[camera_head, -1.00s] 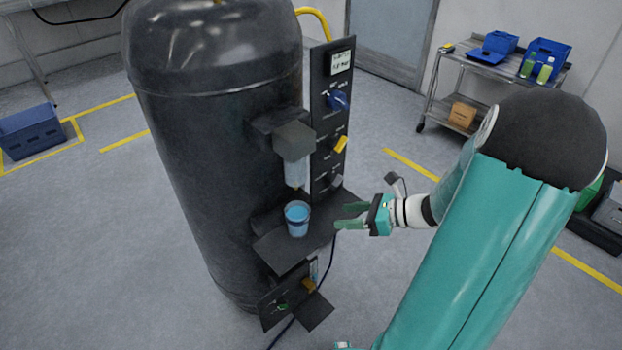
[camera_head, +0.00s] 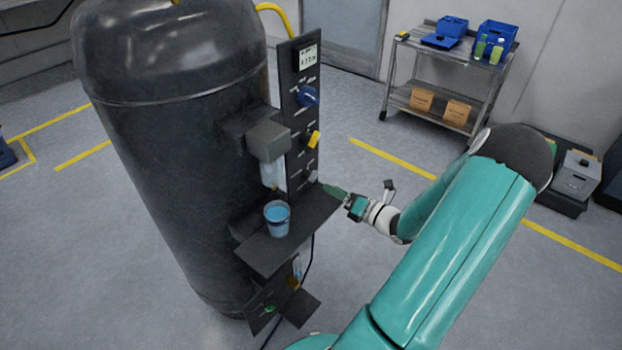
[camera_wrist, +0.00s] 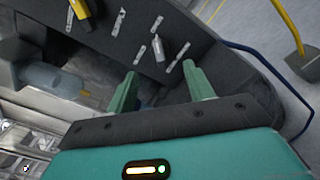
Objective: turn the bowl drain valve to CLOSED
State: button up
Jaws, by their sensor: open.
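A black control panel (camera_head: 302,130) on the tank carries a blue knob (camera_head: 308,96), a yellow handle (camera_head: 313,138) and a small grey handle (camera_head: 312,177) from top to bottom. A clear bowl (camera_head: 272,173) hangs under a grey block beside the panel. My gripper (camera_head: 328,189) is open near the grey handle. In the wrist view, my gripper (camera_wrist: 159,70) has its green fingers spread, with the grey handle (camera_wrist: 157,45) just beyond and between the tips. The yellow handle (camera_wrist: 82,12) is at upper left.
A black shelf (camera_head: 262,255) with a blue cup (camera_head: 277,217) juts out below the bowl, close to my gripper. A lower panel with a green knob (camera_head: 270,310) sits beneath. A blue hose (camera_wrist: 300,115) curves past the panel's right edge.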

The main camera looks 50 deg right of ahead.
aim_at(315, 179)
jog(key=w, duration=0.8)
jog(key=shift+w+a, duration=0.25)
jog(key=shift+a, duration=0.1)
jog(key=shift+c, duration=0.3)
jog(key=c, duration=0.9)
